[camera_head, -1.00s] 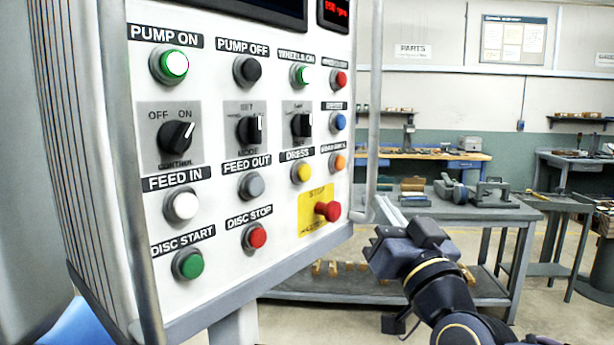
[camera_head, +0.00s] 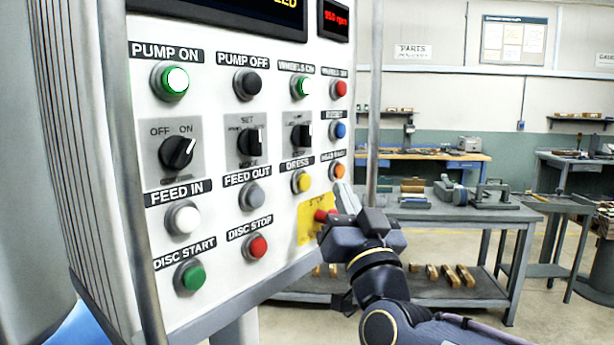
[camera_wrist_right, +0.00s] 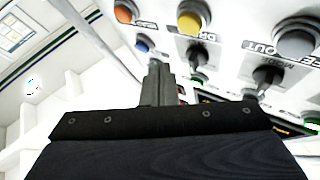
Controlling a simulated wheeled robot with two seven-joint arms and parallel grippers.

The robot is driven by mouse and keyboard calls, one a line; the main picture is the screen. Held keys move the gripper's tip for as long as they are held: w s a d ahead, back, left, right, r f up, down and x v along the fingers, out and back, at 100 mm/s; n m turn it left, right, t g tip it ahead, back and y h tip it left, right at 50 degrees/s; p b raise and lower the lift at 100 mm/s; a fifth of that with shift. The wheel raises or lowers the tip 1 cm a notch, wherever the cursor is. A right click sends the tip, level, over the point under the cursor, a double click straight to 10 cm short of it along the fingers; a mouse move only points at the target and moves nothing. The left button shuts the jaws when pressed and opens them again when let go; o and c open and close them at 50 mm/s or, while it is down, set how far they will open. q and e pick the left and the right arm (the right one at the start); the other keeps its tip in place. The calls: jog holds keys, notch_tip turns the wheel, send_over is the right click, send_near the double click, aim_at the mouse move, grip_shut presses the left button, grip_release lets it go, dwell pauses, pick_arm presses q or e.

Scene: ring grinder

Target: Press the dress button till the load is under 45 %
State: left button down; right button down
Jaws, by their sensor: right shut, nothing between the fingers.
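The yellow dress button (camera_head: 301,182) sits under the DRESS label on the white control panel (camera_head: 225,300). It also shows at the top of the right wrist view (camera_wrist_right: 192,17). My right gripper (camera_head: 344,193) is shut and empty, to the right of the dress button and apart from it, in front of the panel's right edge. Its closed fingers show in the right wrist view (camera_wrist_right: 158,84). The dark display (camera_head: 235,15) is cut off at the top, and no load value can be read. My left gripper is not in view.
The red stop button (camera_head: 322,215) on its yellow plate is partly hidden beside my right gripper. The orange button (camera_head: 337,171) is close to the fingers. A vertical grey rail (camera_head: 373,110) stands right of the panel. A workbench (camera_head: 450,212) stands behind.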

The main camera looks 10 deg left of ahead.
aim_at(310, 178)
jog(key=w+a, duration=0.2)
jog(key=a, duration=0.1)
jog(key=shift+a, duration=0.1)
jog(key=shift+w, duration=0.1)
dwell(2.0)
jog(key=shift+w+a, duration=0.2)
jog(key=shift+a, duration=0.15)
jog(key=shift+w+a, duration=0.25)
jog(key=shift+a, duration=0.2)
dwell(0.8)
jog(key=shift+d, duration=0.1)
jog(key=shift+s+d+b, duration=0.5)
jog(key=shift+d, duration=0.15)
